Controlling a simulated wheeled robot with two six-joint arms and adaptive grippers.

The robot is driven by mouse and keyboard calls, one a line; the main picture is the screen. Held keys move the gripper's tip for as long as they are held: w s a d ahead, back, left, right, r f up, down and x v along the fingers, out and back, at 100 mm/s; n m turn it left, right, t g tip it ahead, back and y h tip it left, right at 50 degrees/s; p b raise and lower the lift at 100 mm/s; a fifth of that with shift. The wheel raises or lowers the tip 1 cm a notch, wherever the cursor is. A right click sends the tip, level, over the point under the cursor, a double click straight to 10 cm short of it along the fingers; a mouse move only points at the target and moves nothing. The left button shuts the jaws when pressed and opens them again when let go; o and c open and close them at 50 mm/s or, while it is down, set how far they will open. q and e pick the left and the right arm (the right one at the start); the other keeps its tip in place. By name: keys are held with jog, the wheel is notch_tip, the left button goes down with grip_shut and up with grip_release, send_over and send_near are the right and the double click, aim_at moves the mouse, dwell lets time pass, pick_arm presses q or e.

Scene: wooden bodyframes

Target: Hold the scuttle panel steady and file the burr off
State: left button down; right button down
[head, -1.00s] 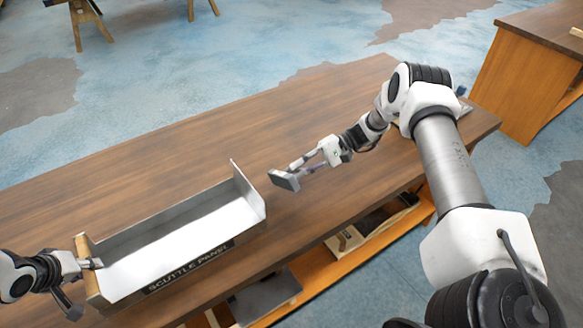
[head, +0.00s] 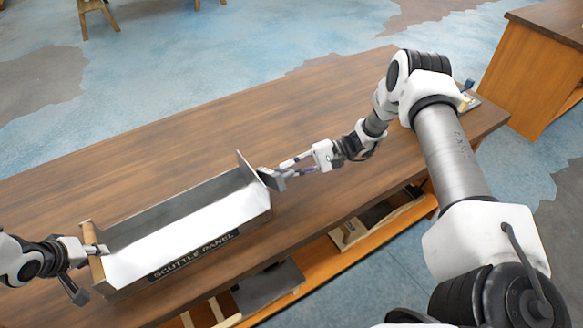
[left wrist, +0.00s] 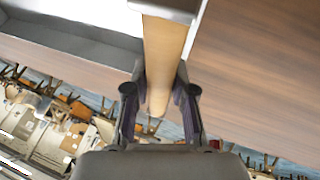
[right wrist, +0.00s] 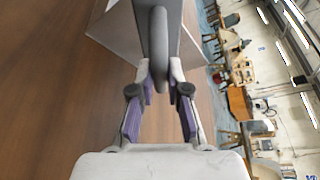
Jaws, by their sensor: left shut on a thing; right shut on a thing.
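The scuttle panel (head: 180,246), a pale metal trough with its name on the front, lies on the workbench. My left gripper (head: 93,251) is shut on the wooden strip (left wrist: 163,55) at the panel's left end. My right gripper (head: 290,170) is shut on a grey file-like tool (head: 270,180), which also shows in the right wrist view (right wrist: 158,45). The tool is right by the upright flange at the panel's right end (head: 252,176); I cannot tell whether they touch. No burr can be made out.
The brown workbench (head: 300,110) is clear behind the panel. A small dark item (head: 467,98) is at its far right end. A shelf (head: 340,262) with flat pieces is below the front edge. Another wooden bench (head: 540,75) stands at the right.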

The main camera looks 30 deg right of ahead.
jog(key=shift+a, duration=1)
jog(key=shift+w, duration=0.1)
jog(key=shift+w, duration=1.95)
jog(key=s, duration=0.4)
jog(key=shift+s+a, duration=0.1)
jog(key=shift+s, duration=0.05)
jog(key=d, duration=0.6)
jog(key=shift+w, duration=0.2)
jog(key=shift+d, duration=0.15)
